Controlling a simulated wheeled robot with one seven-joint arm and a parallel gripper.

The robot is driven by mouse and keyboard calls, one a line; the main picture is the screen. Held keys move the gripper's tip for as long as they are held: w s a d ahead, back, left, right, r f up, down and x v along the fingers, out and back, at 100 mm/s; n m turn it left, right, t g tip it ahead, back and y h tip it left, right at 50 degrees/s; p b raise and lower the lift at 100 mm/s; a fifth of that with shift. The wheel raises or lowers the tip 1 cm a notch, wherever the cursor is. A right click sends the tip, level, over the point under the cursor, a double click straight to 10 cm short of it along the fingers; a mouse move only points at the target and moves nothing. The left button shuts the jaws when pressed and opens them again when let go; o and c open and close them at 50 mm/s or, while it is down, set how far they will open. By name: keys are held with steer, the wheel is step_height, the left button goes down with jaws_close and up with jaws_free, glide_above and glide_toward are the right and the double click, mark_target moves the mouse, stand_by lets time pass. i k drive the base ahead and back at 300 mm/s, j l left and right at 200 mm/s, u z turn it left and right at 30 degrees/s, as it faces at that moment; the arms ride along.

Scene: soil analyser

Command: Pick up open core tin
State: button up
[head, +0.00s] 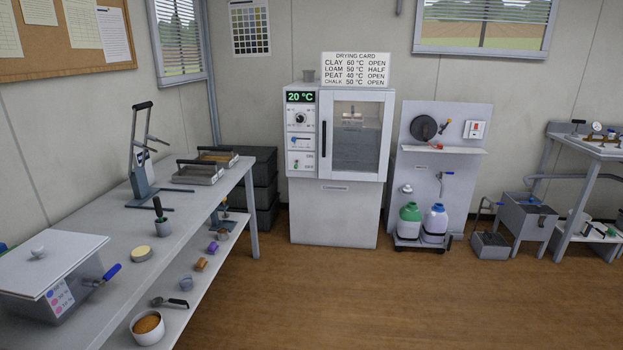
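I cannot tell for sure which item is the open core tin. A wider white pot (147,329) of orange-brown material sits uncovered on the lower shelf. My gripper does not show in the head view.
The bench (122,230) also holds a lidded box (50,275), a lever press (143,165) and metal trays (198,173). Small items lie on the shelf below. The drying cabinet (338,215) stands shut at the back. The wooden floor (370,300) is clear.

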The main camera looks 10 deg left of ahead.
mark_target(223, 235)
steer(key=i+u, duration=0.3)
steer(key=i, duration=1.5)
steer(key=i+l+u, duration=0.15)
steer(key=i+u, duration=0.25)
steer(key=i, duration=0.25)
steer(key=i+l+u, duration=0.4)
steer(key=i, duration=0.25)
steer(key=i+l+u, duration=0.75)
steer(key=i+l, duration=0.3)
steer(key=l, duration=0.1)
